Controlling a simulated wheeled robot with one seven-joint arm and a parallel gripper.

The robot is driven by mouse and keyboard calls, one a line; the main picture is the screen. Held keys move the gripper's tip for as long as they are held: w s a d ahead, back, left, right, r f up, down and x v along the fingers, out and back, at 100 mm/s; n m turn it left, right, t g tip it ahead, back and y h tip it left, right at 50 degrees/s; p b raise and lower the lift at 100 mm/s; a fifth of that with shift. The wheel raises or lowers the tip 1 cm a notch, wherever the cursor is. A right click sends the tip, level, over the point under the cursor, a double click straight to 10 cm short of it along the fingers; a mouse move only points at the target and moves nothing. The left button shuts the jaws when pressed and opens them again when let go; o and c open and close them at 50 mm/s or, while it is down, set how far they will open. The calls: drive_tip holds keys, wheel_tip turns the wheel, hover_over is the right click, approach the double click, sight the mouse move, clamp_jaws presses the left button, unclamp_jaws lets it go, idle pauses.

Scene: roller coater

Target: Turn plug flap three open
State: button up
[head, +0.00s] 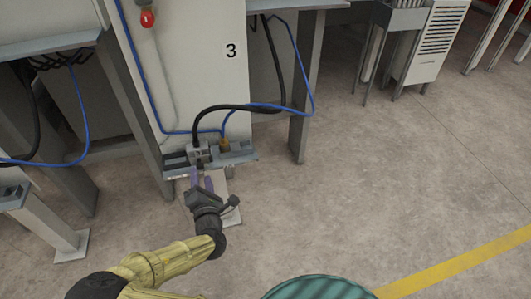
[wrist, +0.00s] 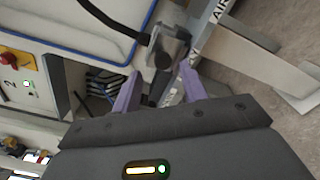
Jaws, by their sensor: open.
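The station marked 3 is a pale cabinet panel (head: 231,80) with a grey ledge (head: 240,156) at its foot. A grey plug housing (head: 198,152) with a thick black cable sits on this ledge. It also shows in the wrist view (wrist: 170,46), just beyond the fingertips. My gripper (head: 201,176) is low in front of the housing, with its purple fingers open and pointing at it. In the wrist view my gripper (wrist: 160,72) has a small dark part between its fingers, and I cannot tell if they touch it. The flap itself cannot be clearly made out.
A brass-coloured fitting (head: 224,145) with a blue hose (head: 265,106) sits right of the housing. The black cable (head: 238,108) arches above. A grey table leg (head: 303,110) stands to the right. Open floor (head: 370,180) lies to the right and front.

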drive_tip(key=p+v, duration=0.2)
drive_tip(key=v, duration=1)
drive_tip(key=w+d+r+m+g+h+p, duration=0.35)
drive_tip(key=d+m+g+h+p, duration=0.2)
drive_tip(key=d+m+p, duration=0.35)
drive_tip(key=d+r+m+g+p, duration=0.3)
drive_tip(key=r+m+p, duration=0.2)
drive_tip(key=r, duration=0.2)
drive_tip(key=d+r+m+g+p, duration=0.3)
drive_tip(key=r+m+g+p, duration=0.1)
drive_tip(key=r, duration=0.4)
drive_tip(key=shift+s+d+m+p, duration=0.4)
drive_tip(key=shift+m+p, duration=0.3)
drive_tip(key=shift+p, duration=0.15)
drive_tip(key=shift+y, duration=0.25)
drive_tip(key=shift+w+f, duration=0.1)
drive_tip(key=shift+f, duration=0.1)
